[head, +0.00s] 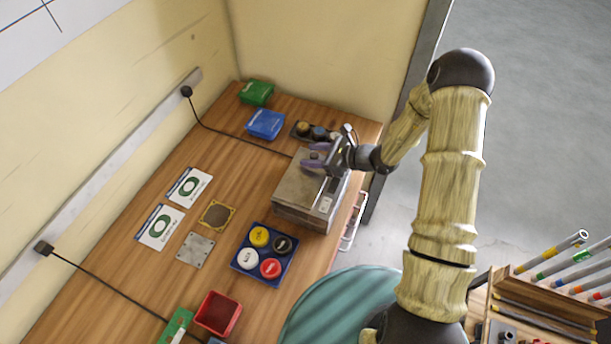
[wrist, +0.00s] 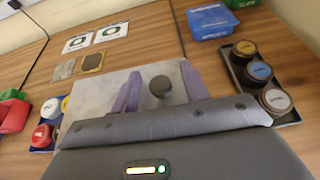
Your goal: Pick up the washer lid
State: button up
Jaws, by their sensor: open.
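The washer (head: 303,210) is a grey metal box at the right edge of the wooden bench. Its flat metal lid (head: 298,184) lies on top and shows in the wrist view (wrist: 112,84). A dark round knob (wrist: 160,86) stands up from the lid. My gripper (head: 314,156) is over the back part of the lid. In the wrist view my gripper (wrist: 161,90) is open, with one purple finger on each side of the knob and a gap on both sides. Whether the fingertips touch the lid I cannot tell.
A dark tray of round-capped jars (wrist: 262,85) stands close to the right. Blue (head: 265,124) and green (head: 257,92) boxes stand behind. A blue tray with several coloured caps (head: 240,268) and a red bin (head: 218,314) stand in front of the washer.

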jog(key=shift+c, duration=0.5)
grip_shut()
jog(key=shift+r, duration=0.1)
notch_tip(320, 180, up, 10)
jog(key=shift+f+b, duration=0.1)
jog(key=shift+b, duration=1.1)
